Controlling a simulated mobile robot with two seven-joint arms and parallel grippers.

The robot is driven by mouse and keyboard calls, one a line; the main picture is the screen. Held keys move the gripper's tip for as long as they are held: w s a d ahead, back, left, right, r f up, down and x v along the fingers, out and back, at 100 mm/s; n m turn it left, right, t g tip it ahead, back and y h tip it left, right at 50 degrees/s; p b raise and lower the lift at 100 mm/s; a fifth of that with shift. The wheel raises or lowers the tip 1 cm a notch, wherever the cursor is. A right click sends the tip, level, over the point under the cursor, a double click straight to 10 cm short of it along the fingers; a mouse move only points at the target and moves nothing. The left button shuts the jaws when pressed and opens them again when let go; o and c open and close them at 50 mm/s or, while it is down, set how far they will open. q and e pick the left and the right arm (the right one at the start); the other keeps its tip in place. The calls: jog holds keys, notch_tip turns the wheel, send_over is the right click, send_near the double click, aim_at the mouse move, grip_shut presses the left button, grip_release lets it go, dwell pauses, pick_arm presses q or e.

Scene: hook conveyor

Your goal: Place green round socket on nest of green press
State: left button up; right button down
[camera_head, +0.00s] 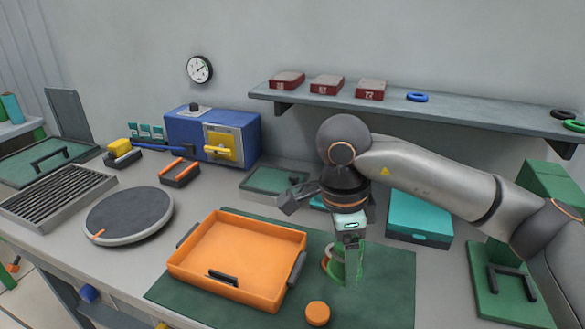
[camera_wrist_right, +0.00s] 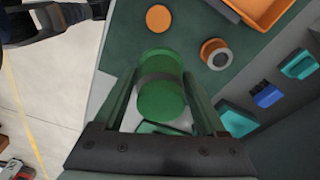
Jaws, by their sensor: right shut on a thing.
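The green round socket (camera_wrist_right: 160,88) is a green cylinder with a dark band, between the two fingers of my right gripper (camera_wrist_right: 161,100) in the right wrist view. My right gripper (camera_head: 346,262) is shut on it, above the dark green mat, right of the orange tray. A tall green block (camera_head: 550,182), perhaps part of the green press, stands at the right edge, partly hidden by my right arm. I cannot make out its nest. My left gripper is not identifiable in either view.
The orange tray (camera_head: 238,250) lies left of my right gripper. An orange disc (camera_head: 317,313) and an orange ring-shaped part (camera_wrist_right: 215,53) sit on the mat (camera_head: 390,285). A teal box (camera_head: 420,217) stands behind. A green plate with a black handle (camera_head: 500,305) is at right.

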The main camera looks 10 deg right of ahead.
jog(key=n, duration=0.2)
jog(key=d+f+n+p, duration=0.1)
jog(key=n, duration=0.1)
jog(key=shift+s+f, duration=0.1)
jog(key=shift+s, duration=0.25)
jog(key=n, duration=0.2)
jog(key=f+n, duration=0.1)
jog(key=s+n, duration=0.1)
jog(key=n, duration=0.1)
jog(key=shift+d+f+n+t+y+p, duration=0.25)
jog(key=shift+d+n+t+y+p, duration=0.05)
jog(key=shift+d+t+p, duration=0.1)
pick_arm(q)
notch_tip(320, 180, up, 3)
jog(key=shift+r+p, duration=0.1)
jog(key=shift+p, duration=0.55)
pick_arm(e)
jog(key=s+n, duration=0.1)
jog(key=n, duration=0.2)
jog(key=s+f+n, duration=0.1)
jog(key=n, duration=0.2)
jog(key=d+f+n, duration=0.1)
jog(key=n, duration=0.3)
jog(key=shift+s+t+y, duration=0.4)
